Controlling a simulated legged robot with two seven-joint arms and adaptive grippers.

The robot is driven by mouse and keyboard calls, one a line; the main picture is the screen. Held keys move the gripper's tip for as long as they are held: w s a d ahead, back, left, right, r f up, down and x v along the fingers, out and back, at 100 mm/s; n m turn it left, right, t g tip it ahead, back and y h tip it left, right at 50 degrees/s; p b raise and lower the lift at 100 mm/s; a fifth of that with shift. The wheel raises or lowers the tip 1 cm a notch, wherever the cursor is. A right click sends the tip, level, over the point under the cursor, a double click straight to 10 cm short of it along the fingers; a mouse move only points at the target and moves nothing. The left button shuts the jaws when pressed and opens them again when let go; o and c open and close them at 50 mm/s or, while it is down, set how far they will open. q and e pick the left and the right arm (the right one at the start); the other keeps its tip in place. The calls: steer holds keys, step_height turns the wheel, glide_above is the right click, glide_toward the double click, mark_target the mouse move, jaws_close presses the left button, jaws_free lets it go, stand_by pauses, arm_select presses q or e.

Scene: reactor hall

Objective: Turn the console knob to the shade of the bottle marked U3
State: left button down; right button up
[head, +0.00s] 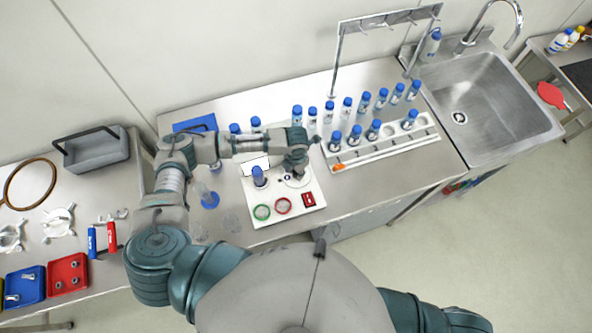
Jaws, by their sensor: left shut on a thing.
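The white console (289,217) lies on the steel counter in the middle of the head view. Its round knob dial (297,182) is mostly hidden under my left gripper (298,172). The gripper points down and is shut on the knob, though the fingertips are hard to make out. One blue-capped bottle (259,177) stands upright on the console, left of the gripper. Several more blue-capped bottles (365,101) stand behind and to the right. Their labels are too small to read, so I cannot tell which is U3. My right gripper is out of the picture.
A white rack (395,148) holding bottles is right of the console, with a metal stand (335,70) behind. A sink (490,105) is far right.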

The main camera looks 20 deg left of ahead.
arm_select(q)
steer(key=shift+w, duration=0.1)
steer(key=c, duration=1.1)
jaws_free()
steer(key=shift+o, duration=1.3)
steer(key=shift+w+f, duration=0.1)
steer(key=shift+w, duration=0.05)
steer(key=shift+r, duration=0.2)
step_height(320, 180, up, 12)
steer(key=shift+f, duration=0.25)
